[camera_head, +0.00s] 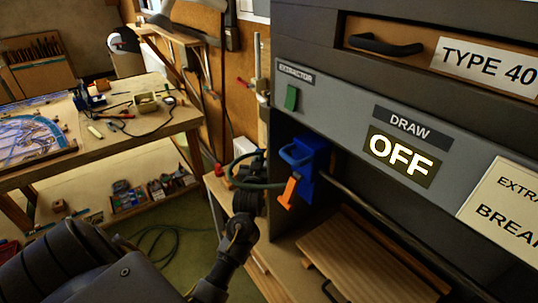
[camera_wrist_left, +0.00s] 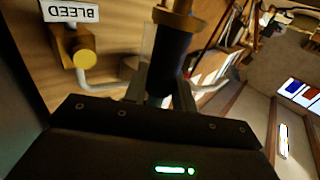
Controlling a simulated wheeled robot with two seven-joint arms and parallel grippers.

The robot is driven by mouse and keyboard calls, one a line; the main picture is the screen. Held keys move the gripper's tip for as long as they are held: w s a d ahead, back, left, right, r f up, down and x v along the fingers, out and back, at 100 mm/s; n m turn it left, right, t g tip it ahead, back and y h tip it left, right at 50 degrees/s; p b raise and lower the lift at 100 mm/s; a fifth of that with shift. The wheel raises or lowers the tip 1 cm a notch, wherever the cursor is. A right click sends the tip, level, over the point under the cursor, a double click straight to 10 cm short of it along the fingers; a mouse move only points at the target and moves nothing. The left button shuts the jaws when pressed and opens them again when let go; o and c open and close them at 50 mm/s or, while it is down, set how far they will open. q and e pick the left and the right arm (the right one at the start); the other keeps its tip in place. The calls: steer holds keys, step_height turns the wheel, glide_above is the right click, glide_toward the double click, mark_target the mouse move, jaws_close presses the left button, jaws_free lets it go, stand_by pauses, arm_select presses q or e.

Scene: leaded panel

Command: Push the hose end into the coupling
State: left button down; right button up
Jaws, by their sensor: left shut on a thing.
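The blue coupling (camera_head: 308,165) is fixed at the left edge of the dark cabinet, with an orange lever (camera_head: 287,193) hanging tilted below it. My left gripper (camera_head: 252,178) is just left of the coupling, at the end of my dark arm. In the left wrist view the gripper (camera_wrist_left: 160,96) is shut on the hose end (camera_wrist_left: 172,58), a dark sleeve with a brass tip pointing away from the jaws. The green hose (camera_head: 243,160) loops around the gripper in the head view. The coupling's mouth and the brass tip are hidden there. My right gripper is out of view.
The cabinet front has a lit OFF sign (camera_head: 402,156) and a green switch (camera_head: 291,98). A slatted wooden board (camera_head: 365,260) lies below. A BLEED label (camera_wrist_left: 70,12) and brass knob (camera_wrist_left: 84,60) are near the gripper. A workbench (camera_head: 110,140) stands at left.

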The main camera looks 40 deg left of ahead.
arm_select(q)
steer(key=shift+w, duration=0.5)
steer(key=shift+s+r, duration=0.15)
steer(key=shift+s, duration=0.35)
steer(key=shift+w+f+b, duration=0.2)
steer(key=shift+f+b, duration=0.25)
steer(key=shift+f, duration=0.3)
steer(key=shift+f+b, duration=1.5)
steer(key=shift+f, duration=0.75)
steer(key=shift+s, duration=0.1)
steer(key=shift+p, duration=0.65)
steer(key=shift+f+b, duration=1.4)
steer(key=shift+f, duration=0.65)
steer(key=c, duration=1.1)
jaws_free()
steer(key=shift+o, duration=0.2)
